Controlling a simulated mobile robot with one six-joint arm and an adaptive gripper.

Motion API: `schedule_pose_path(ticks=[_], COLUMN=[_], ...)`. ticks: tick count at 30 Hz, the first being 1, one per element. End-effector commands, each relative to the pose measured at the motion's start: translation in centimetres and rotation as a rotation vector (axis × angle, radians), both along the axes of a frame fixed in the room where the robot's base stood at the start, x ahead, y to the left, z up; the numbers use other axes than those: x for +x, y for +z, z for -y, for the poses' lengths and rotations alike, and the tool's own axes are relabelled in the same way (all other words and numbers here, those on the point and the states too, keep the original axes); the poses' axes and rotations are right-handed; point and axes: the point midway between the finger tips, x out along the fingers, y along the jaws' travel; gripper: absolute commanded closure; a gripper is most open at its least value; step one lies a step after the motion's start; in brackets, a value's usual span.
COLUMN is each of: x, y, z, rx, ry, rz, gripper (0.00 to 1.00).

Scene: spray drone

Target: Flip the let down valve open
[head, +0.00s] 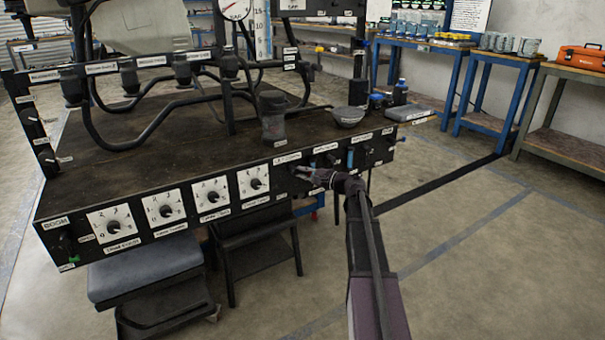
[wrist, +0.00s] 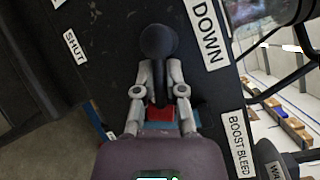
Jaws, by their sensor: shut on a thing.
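The let down valve's black lever, with a round knob (wrist: 158,41), shows in the wrist view on a dark panel. A white label ending in "DOWN" (wrist: 208,32) is to its right and a "SHUT" label (wrist: 74,47) to its left. My gripper (wrist: 159,72) has its two grey fingers closed on the lever from both sides, just below the knob. In the head view my gripper (head: 305,171) is at the right part of the panel's front face, and hides most of the lever there.
Several white dials (head: 211,199) line the front panel left of my gripper. A small bowl (head: 348,116) stands on the bench top (head: 190,125). A stool (head: 145,268) is below; the floor at right is clear.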

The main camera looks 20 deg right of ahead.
Motion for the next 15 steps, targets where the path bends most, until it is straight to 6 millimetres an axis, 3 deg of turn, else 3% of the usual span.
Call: schedule_pose_path(ticks=[15], x=[0.0], y=[1.3], z=[0.1], rx=[-0.293], ry=[0.001], rz=[0.041], gripper=[1.00])
